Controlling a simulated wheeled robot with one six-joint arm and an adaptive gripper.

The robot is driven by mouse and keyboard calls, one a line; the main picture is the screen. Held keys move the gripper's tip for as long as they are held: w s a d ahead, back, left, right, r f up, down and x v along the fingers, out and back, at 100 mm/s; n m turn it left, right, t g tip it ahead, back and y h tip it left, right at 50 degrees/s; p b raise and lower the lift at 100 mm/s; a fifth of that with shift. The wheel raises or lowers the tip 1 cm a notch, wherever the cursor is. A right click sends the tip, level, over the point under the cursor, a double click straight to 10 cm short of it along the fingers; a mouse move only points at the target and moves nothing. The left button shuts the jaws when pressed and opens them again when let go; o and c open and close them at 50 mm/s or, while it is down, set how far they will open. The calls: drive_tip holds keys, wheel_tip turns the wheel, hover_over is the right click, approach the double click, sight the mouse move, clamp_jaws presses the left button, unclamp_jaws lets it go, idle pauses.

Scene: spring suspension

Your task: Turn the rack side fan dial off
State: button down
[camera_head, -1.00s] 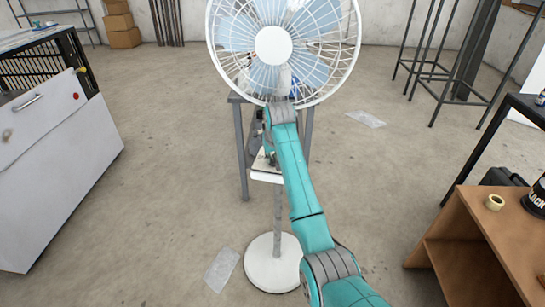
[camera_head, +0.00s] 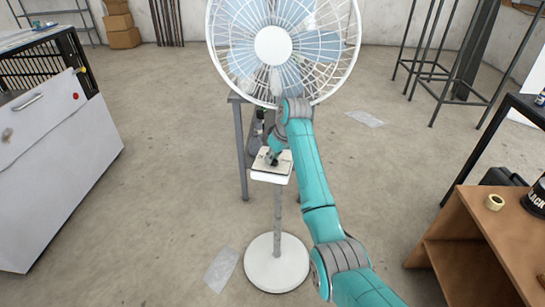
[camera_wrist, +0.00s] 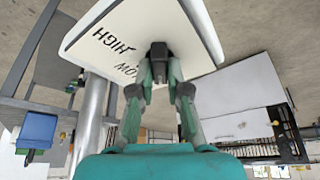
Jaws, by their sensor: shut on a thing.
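A white pedestal fan (camera_head: 273,45) stands in front of me, with a white control box (camera_head: 270,178) on its post. In the wrist view the box face (camera_wrist: 195,25) carries the dark words "HIGH" and others partly covered. My gripper (camera_wrist: 160,72) is shut on a small dark dial (camera_wrist: 159,51) at this face. In the head view my gripper (camera_head: 272,158) comes down at the top of the box. The fingers hide part of the dial and lettering, so I cannot read its setting.
A grey metal frame (camera_head: 242,150) stands just behind the fan post. A white cabinet (camera_head: 55,150) is at left, a brown wooden shelf (camera_head: 475,235) at right. The floor between is mostly clear, with plastic scraps (camera_head: 221,269) near the fan base (camera_head: 277,265).

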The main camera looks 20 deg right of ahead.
idle(0.4)
drive_tip(key=c, duration=1.1)
unclamp_jaws()
drive_tip(key=shift+c, duration=0.2)
drive_tip(key=v, duration=1.2)
drive_tip(key=shift+d, duration=0.15)
